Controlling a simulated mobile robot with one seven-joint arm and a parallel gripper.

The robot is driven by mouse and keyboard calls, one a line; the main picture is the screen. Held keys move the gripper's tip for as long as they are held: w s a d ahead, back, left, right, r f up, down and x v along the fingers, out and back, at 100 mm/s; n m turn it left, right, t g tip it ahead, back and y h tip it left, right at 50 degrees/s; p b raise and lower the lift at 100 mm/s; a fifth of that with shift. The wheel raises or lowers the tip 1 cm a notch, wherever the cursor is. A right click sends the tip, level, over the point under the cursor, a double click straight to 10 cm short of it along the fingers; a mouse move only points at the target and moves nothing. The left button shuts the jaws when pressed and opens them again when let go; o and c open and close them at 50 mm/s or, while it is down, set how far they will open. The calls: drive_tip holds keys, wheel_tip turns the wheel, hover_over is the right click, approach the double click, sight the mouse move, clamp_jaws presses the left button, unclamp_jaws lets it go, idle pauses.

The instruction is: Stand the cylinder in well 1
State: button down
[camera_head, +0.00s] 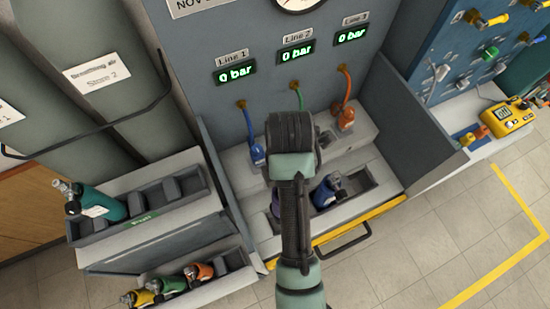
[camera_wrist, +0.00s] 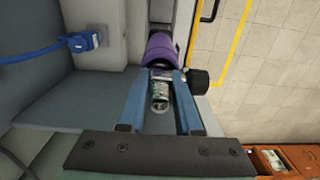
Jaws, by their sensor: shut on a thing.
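A purple cylinder (camera_wrist: 162,46) with a metal valve and a black knob (camera_wrist: 200,81) is between the blue fingers of my gripper (camera_wrist: 160,78) in the wrist view. The fingers are shut on its valve end. In the head view only a sliver of the purple cylinder (camera_head: 275,204) shows beside my arm, which hides my gripper. The cylinder is at the left part of the bench's trough, below the Line 1 display (camera_head: 235,71). I cannot tell whether its base rests in well 1.
A blue cylinder (camera_head: 325,194) sits in the trough to the right. A blue hose connector (camera_head: 257,153), also in the wrist view (camera_wrist: 82,42), hangs close by. A grey side panel (camera_head: 224,176) bounds the left. A yellow front edge (camera_head: 360,221) and a rack with several cylinders (camera_head: 225,262) are near.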

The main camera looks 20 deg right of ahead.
drive_tip(key=shift+w, duration=0.25)
drive_tip(key=shift+f+b, duration=0.45)
drive_tip(key=shift+b, duration=0.15)
wheel_tip(320, 180, down, 6)
drive_tip(key=b, duration=0.5)
drive_tip(key=shift+s+r, duration=0.15)
drive_tip(key=shift+r, duration=0.1)
wheel_tip(320, 180, down, 7)
drive_tip(key=shift+r+p, duration=0.15)
drive_tip(key=shift+p, duration=0.4)
drive_tip(key=shift+f, duration=2.4)
drive_tip(key=c, duration=0.6)
unclamp_jaws()
drive_tip(key=shift+f, duration=0.1)
